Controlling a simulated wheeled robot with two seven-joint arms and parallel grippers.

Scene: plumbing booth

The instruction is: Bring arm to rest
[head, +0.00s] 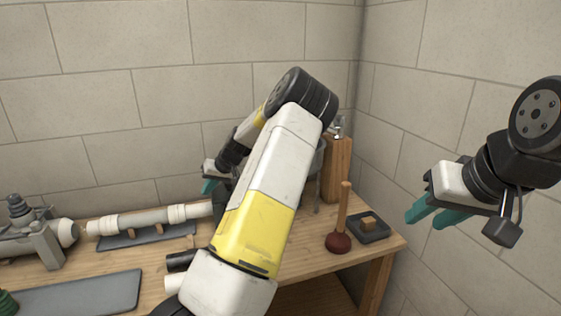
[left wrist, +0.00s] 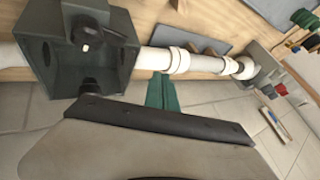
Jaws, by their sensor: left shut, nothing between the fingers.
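My left arm reaches up from the bottom middle of the head view and bends down at the elbow. My left gripper (head: 208,187) is partly hidden behind that arm, near the back of the workbench (head: 155,258). Its teal fingers are shut and empty; they show together in the left wrist view (left wrist: 162,92), beside a white pipe (left wrist: 152,60). My right gripper (head: 430,217) hangs in the air at the right, in front of the wall. Its two teal fingers look apart, with nothing between them.
A white pipe (head: 150,219) lies along the bench beside a grey vise (head: 42,240). A plunger (head: 339,240), a small dark tray (head: 372,228) and a wooden block (head: 336,172) stand at the right end. A grey mat (head: 85,294) lies at the front left.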

